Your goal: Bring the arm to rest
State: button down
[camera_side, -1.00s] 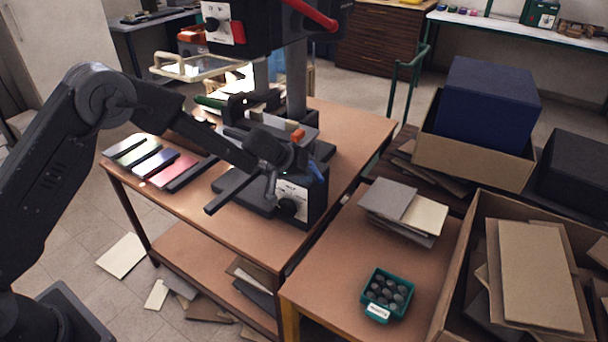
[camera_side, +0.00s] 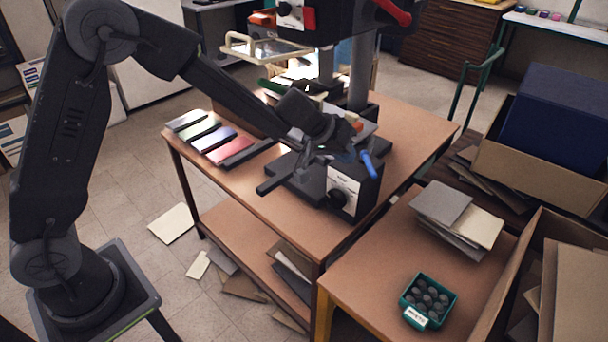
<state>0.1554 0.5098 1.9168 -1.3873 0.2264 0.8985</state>
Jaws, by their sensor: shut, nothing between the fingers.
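My arm reaches from the left over the wooden table (camera_side: 290,218). To the left, a row of covers lies flat on the table: a grey one (camera_side: 186,120), a pale green one (camera_side: 200,131), a blue one (camera_side: 214,140), a red one (camera_side: 230,150) and a black one (camera_side: 250,153).
A side table holds a stack of grey and cream boards (camera_side: 455,215) and a green tray (camera_side: 428,300) of dark round pieces. Cardboard boxes (camera_side: 540,160) stand at the right. A lamp-lit frame (camera_side: 265,48) and the press's upper head (camera_side: 340,15) rise behind my gripper.

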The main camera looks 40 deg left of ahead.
jog(key=s+r+m+h, duration=0.1)
jog(key=s+r+m, duration=0.2)
jog(key=s+r, duration=1)
jog(key=s+a+y, duration=0.2)
jog(key=s+a, duration=0.2)
jog(key=s, duration=0.6)
jog(key=s+a+g+y, duration=0.1)
jog(key=s+a, duration=0.3)
jog(key=s, duration=0.6)
jog(key=shift+s+a+y, duration=0.2)
jog(key=shift+s+y, duration=0.1)
jog(key=shift+y, duration=0.6)
